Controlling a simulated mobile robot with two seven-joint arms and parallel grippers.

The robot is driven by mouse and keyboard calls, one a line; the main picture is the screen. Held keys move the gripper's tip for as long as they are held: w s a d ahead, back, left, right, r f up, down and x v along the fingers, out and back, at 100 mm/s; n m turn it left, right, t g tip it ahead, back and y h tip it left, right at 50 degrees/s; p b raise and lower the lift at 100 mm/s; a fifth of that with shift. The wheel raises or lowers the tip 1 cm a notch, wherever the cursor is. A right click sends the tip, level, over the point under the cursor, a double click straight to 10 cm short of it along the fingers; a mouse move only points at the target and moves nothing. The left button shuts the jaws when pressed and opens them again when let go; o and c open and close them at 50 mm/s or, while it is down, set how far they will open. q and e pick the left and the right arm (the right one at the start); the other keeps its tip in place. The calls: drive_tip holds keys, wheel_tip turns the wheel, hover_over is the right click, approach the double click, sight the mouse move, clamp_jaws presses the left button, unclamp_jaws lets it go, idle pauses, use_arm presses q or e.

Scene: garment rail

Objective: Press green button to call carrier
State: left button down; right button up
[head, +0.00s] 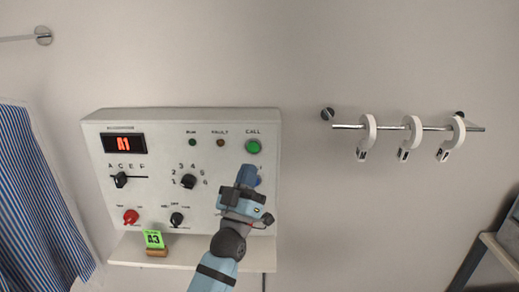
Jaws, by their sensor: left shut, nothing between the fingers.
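A pale control panel (232,210) is mounted on the wall, left of centre. The green button (253,147) sits at its upper right under the label CALL. My left gripper (248,168) is shut and empty, in front of the panel, with its tip just below the green button in the picture. A gap shows between tip and button, and I cannot tell how far the tip is from the panel face. A blue button (259,181) is partly hidden behind the gripper. My right gripper is not in view.
Black selector knobs (188,181) and a red knob (131,216) stick out of the panel. A green A3 tag (154,239) stands on the ledge (190,261) below. White hooks (411,133) hang on a rail (390,127) at right. Striped cloth (35,190) hangs at left.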

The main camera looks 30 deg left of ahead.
sight(253, 147)
use_arm(q)
drive_tip(key=w+a+b, duration=0.1)
drive_tip(key=w+a, duration=0.3)
drive_tip(key=w, duration=0.3)
drive_tip(key=shift+w+a, duration=0.25)
drive_tip(key=shift+a, duration=0.05)
drive_tip(key=shift+w, duration=0.1)
idle(2.1)
drive_tip(key=shift+w+a+b, duration=0.2)
drive_tip(key=shift+w+b, duration=0.05)
drive_tip(key=shift+b, duration=0.05)
